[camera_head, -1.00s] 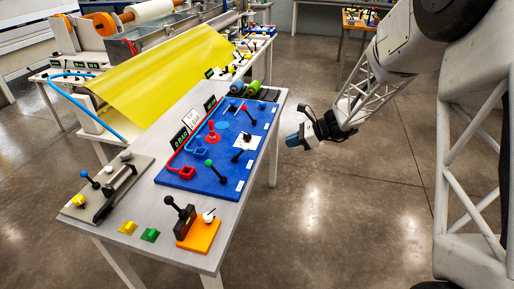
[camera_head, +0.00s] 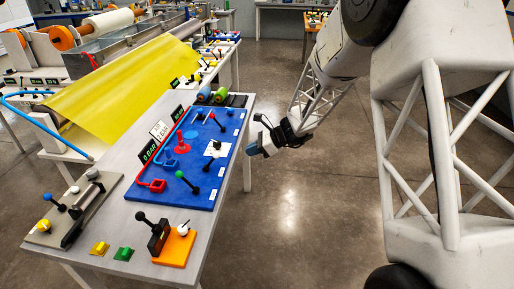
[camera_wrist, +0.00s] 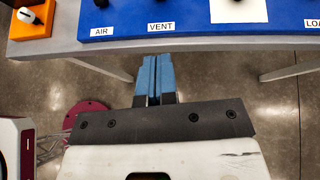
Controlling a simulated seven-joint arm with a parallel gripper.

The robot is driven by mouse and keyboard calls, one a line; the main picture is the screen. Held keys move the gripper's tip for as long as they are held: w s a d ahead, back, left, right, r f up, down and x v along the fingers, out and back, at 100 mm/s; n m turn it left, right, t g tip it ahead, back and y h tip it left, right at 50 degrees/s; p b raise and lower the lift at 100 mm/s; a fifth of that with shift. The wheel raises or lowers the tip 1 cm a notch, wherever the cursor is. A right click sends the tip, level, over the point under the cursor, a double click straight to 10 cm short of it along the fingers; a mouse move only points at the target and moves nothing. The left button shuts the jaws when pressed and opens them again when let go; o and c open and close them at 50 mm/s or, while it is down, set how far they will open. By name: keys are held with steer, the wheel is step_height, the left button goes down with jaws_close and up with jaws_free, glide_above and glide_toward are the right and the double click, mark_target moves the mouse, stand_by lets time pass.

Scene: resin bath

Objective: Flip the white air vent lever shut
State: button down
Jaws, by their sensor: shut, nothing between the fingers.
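The blue board (camera_head: 165,196) on the grey table carries several levers. A green-knobbed lever (camera_head: 188,183) stands near its front end. In the wrist view the board's edge (camera_wrist: 205,32) shows AIR and VENT labels. My gripper (camera_head: 252,150), with blue fingers (camera_wrist: 155,62), is shut and empty, beside the table edge, touching no lever.
A grey plate (camera_head: 72,215) with a roller is at the left. Yellow sheeting (camera_head: 120,92) lies behind. The floor right of the table is clear.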

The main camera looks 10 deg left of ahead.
glide_toward(213, 159)
step_height(213, 159, down, 4)
steer(key=shift+w+a+r, duration=0.1)
steer(key=shift+a+r, duration=0.15)
steer(key=shift+a, duration=0.55)
steer(key=shift+w+a+r, duration=0.1)
steer(key=shift+a+r, duration=0.2)
steer(key=shift+a, duration=0.5)
